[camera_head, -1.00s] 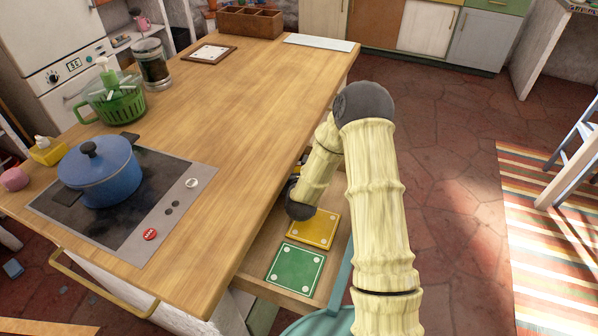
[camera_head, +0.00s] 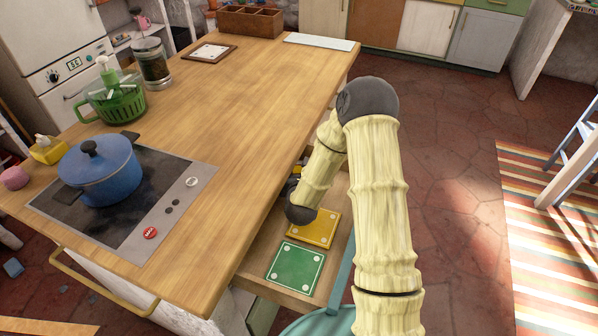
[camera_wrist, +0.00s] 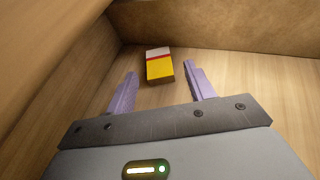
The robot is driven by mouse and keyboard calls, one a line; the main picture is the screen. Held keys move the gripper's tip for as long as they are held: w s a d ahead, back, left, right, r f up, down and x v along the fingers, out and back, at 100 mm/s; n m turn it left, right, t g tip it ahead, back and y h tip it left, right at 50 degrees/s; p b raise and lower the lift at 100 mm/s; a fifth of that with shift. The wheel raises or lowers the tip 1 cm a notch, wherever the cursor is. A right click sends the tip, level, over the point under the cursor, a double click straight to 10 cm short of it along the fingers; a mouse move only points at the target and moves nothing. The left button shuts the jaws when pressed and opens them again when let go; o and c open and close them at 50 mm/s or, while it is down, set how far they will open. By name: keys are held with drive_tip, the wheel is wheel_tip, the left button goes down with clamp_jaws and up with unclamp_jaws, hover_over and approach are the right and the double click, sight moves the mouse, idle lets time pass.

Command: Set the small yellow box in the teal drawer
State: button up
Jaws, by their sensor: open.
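The small yellow box (camera_wrist: 159,68), with a white and red end, lies on the wooden floor of the drawer in the wrist view. My gripper (camera_wrist: 164,80) is open, with its two purple fingers apart. The box lies just beyond and between the fingertips, and I cannot tell whether they touch it. In the head view the open teal drawer (camera_head: 342,285) sticks out from under the counter, and my arm reaches down into it. The box and fingers are hidden there behind the arm and counter edge.
A yellow tile (camera_head: 325,232) and a green tile (camera_head: 296,268) lie in the front of the drawer. The wooden counter (camera_head: 235,130) overhangs the drawer's left side. A blue pot (camera_head: 100,175) stands on the hob. The floor right of my arm is clear up to a striped rug (camera_head: 550,240).

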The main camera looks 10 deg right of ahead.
drive_tip(key=v, duration=0.5)
idle(0.5)
